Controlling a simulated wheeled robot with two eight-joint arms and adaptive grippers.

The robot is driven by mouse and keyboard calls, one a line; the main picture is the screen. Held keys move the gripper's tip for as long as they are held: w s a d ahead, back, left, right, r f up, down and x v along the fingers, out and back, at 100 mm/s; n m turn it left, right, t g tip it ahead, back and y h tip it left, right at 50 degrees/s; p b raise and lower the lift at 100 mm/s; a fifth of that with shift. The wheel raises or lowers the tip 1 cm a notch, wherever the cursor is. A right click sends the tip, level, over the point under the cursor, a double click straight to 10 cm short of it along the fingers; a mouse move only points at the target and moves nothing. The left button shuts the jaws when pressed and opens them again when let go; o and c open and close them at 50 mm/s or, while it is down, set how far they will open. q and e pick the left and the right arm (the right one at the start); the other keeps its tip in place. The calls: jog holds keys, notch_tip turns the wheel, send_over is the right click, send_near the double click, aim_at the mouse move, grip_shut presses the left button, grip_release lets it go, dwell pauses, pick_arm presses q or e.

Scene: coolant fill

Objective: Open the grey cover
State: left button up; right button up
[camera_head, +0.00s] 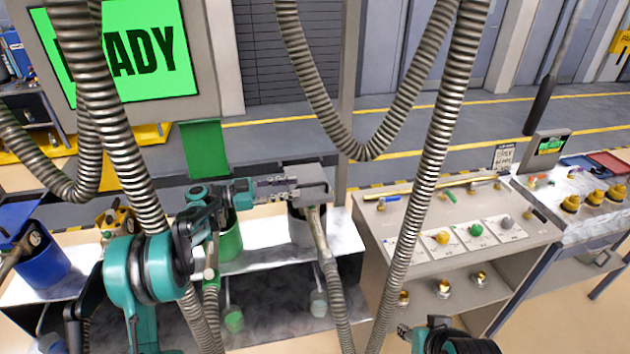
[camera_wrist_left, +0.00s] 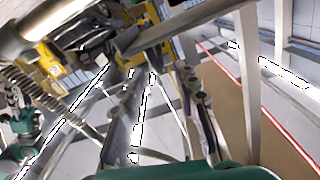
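The grey cover (camera_head: 306,171) lies roughly flat over the grey container (camera_head: 301,232) in the head view; a grey block with a ribbed hose sits at its front. My left gripper (camera_head: 289,186) reaches in from the left, with its fingertips at the cover's left front side. I cannot tell whether they touch it. In the left wrist view my left gripper (camera_wrist_left: 163,105) has its two fingers well apart, with nothing clearly held between them. Part of my right arm shows at the bottom of the head view, and its gripper (camera_head: 404,331) is barely visible there.
The green cover (camera_head: 203,149) stands upright behind the green container (camera_head: 231,240). A blue container (camera_head: 42,262) is at the left. Ribbed hoses (camera_head: 442,140) hang in front. A console (camera_head: 405,250) with coloured knobs stands right of the grey container.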

aim_at(311, 185)
pick_arm(q)
jog(key=x, duration=0.6)
jog(key=shift+w+d+b, duration=0.1)
jog(key=shift+d+b, duration=0.2)
jog(key=shift+d, duration=0.05)
grip_shut()
